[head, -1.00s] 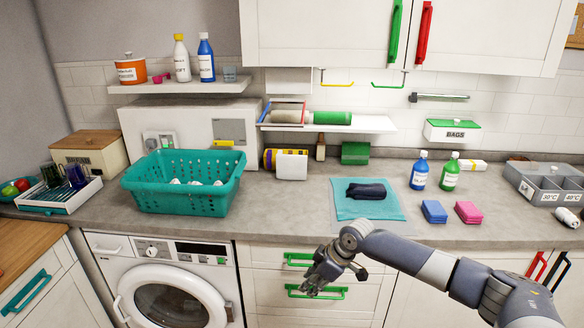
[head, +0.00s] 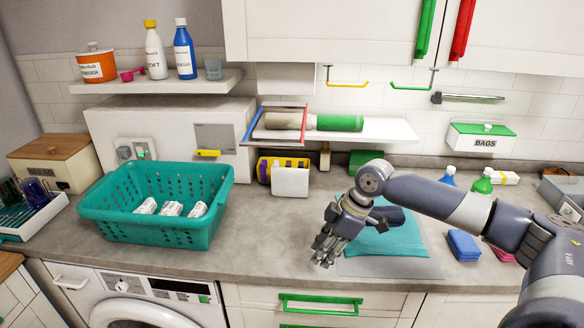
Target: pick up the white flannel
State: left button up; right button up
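Three small white rolled cloths lie in the teal basket (head: 150,232), a left one (head: 145,206), a middle one (head: 171,209) and a right one (head: 198,210). I cannot tell which of them, if any, is the white flannel. Another white item (head: 570,212) shows partly at the right edge, behind my arm. My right gripper (head: 325,252) hangs over the counter, right of the basket and left of the teal cloth (head: 385,243). Its fingers look apart with nothing between them. My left gripper is not in view.
A white box (head: 290,181) and a yellow-purple pack stand behind my gripper. Blue (head: 448,176) and green (head: 483,182) bottles and a blue sponge (head: 463,245) are on the right. A shelf (head: 380,129) overhangs the back. The counter between basket and gripper is clear.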

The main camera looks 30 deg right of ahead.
aim_at(286, 181)
jog(key=i+l, duration=0.9)
jog(key=l, duration=0.1)
